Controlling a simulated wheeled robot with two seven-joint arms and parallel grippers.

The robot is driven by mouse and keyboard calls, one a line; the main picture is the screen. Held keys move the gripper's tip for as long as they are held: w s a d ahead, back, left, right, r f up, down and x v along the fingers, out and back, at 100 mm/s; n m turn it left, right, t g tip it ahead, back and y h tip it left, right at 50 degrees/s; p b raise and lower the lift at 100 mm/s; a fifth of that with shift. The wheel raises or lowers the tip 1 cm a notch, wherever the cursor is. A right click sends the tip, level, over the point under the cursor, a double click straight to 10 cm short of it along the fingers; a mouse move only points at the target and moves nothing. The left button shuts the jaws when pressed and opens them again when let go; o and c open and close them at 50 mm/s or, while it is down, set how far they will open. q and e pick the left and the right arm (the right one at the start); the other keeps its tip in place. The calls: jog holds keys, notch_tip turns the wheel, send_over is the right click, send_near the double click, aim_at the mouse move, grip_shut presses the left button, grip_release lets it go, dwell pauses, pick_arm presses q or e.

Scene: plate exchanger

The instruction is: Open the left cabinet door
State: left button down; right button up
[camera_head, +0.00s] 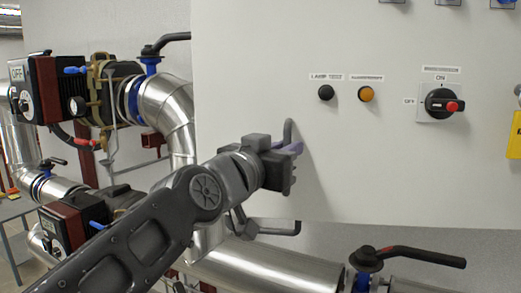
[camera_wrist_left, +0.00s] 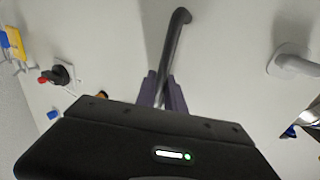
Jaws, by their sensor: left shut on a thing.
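The cabinet's pale grey front (camera_head: 330,165) fills the right of the head view, and its left edge stands near the pipes. A dark grey bar handle (camera_head: 288,130) sits on the left part of this front. My left gripper (camera_head: 290,149) is at the handle, its fingers shut on it. In the left wrist view the handle (camera_wrist_left: 176,45) runs down between the two purple fingers (camera_wrist_left: 162,93). Its lower end is hidden by the gripper body. The door looks closed. My right gripper is not in view.
A dark knob (camera_head: 326,93), an orange button (camera_head: 366,94) and a rotary switch (camera_head: 442,103) with a red tip are on the cabinet front. Silver pipes (camera_head: 265,268), pumps (camera_head: 45,88) and a black-handled valve (camera_head: 368,258) crowd the left and the space below the cabinet.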

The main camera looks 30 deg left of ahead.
pick_arm(q)
jog(key=s+d+b, duration=0.1)
jog(key=s+d, duration=0.4)
jog(key=s, duration=0.2)
jog(key=shift+s, duration=0.15)
jog(key=c, duration=1.4)
grip_release()
jog(key=shift+c, duration=0.2)
jog(key=shift+r, duration=0.1)
